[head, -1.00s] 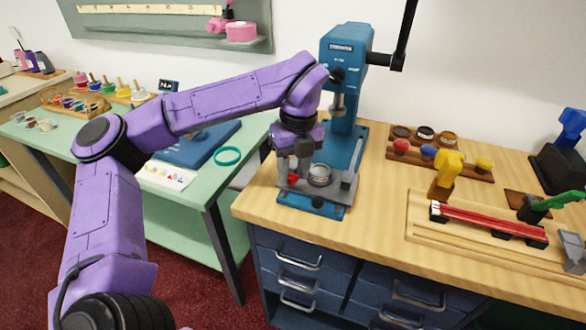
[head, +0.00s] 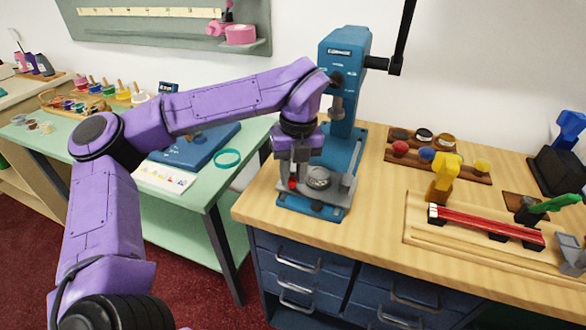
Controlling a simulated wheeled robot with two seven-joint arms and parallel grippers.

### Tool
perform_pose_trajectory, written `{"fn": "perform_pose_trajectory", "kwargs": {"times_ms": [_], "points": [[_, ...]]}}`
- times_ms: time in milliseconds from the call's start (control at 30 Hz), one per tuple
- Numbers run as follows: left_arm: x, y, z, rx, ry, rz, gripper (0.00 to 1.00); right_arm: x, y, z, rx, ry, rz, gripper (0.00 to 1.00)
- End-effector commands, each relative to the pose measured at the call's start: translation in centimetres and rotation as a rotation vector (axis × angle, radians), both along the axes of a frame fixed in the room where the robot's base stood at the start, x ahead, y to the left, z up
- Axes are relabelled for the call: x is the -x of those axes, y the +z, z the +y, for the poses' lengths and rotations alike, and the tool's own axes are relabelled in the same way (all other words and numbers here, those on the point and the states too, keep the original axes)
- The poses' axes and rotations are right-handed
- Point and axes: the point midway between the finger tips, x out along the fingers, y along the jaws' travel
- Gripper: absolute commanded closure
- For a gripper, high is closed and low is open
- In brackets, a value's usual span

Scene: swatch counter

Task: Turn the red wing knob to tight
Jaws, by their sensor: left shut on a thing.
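The red wing knob (head: 292,184) is a small red piece at the left front of the blue press's grey base plate. Most of it is hidden by my left gripper (head: 291,178), which points down over it from above. The left gripper is shut on the knob. The blue press (head: 345,75) stands upright on the wooden counter, with a round silver cup (head: 318,177) on its base just right of the gripper. Any mark for tight is too small to make out. My right gripper is not in view.
The press's black lever (head: 403,40) rises at the top. On the wooden counter (head: 375,230) to the right are a rack of coloured pots (head: 440,158), a yellow tool (head: 444,175) and a tray of red rods (head: 485,225). A green table (head: 195,200) stands left.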

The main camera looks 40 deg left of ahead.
Motion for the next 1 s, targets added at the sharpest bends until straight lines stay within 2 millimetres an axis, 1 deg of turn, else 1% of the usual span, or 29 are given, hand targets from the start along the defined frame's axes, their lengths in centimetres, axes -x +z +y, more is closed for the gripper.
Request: {"fn": "perform_pose_trajectory", "kwargs": {"times_ms": [33,100,600,800,1000], "points": [[0.0,0.3,0.0,-0.001,-0.036,0.002,1.0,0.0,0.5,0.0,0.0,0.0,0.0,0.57],[0.0,0.4,0.0,-0.001,-0.098,0.0,1.0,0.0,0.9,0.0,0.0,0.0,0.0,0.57],[0.1,0.4,0.0,-0.001,-0.533,0.002,1.0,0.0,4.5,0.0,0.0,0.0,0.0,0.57],[0.1,0.3,0.0,0.0,-0.646,0.001,1.0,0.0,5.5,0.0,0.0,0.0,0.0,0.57],[0.1,0.2,0.0,0.0,-0.716,0.001,1.0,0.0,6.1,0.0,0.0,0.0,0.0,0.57]]}}
